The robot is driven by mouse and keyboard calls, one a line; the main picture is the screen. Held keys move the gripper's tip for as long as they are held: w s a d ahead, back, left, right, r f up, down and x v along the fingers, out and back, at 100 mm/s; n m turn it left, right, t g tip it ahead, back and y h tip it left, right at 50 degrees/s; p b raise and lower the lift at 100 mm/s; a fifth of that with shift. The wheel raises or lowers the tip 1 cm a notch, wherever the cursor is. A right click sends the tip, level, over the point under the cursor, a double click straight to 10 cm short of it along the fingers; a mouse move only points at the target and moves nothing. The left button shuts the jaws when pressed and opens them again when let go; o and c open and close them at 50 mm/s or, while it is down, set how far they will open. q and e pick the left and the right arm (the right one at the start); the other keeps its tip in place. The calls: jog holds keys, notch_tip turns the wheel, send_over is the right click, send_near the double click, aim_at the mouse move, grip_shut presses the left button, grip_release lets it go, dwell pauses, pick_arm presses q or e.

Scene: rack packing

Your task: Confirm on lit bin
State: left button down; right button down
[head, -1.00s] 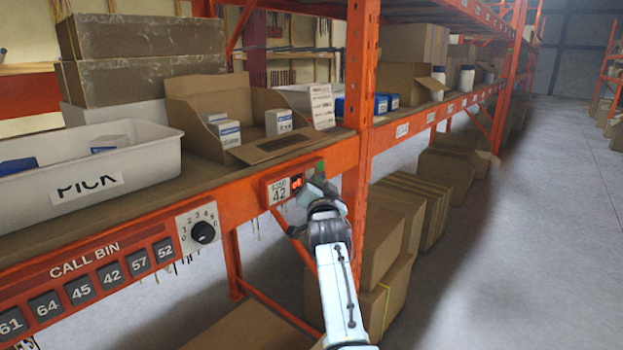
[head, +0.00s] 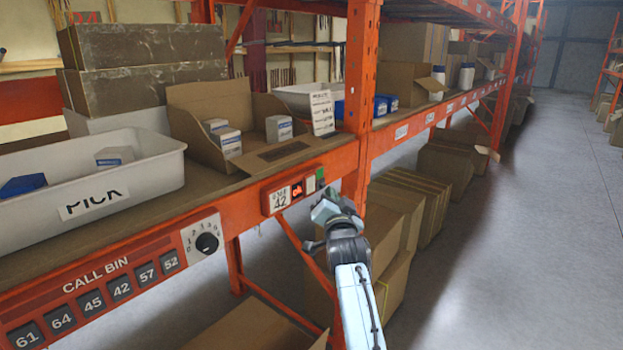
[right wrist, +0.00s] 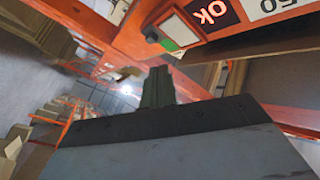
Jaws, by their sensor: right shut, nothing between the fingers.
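The right wrist view shows this "OK" display (right wrist: 214,14) upside down. A green button (head: 320,174) sits at the module's right end, beside a pale patch. My right gripper (head: 323,208) is shut and empty, just below and in front of the module, apart from the button. Its shut fingers (right wrist: 157,86) point up toward the module in the right wrist view. My left gripper is out of view.
A CALL BIN panel (head: 95,263) with numbered keys and a black dial (head: 206,243) is at the left of the beam. A white PICK tote (head: 150,180) stands above. The orange upright (head: 360,100) is close to my right gripper. The aisle at right is clear.

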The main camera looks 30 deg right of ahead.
jog(key=shift+s+d+p, duration=0.35)
jog(key=shift+s+p, duration=0.15)
jog(key=shift+s, duration=0.4)
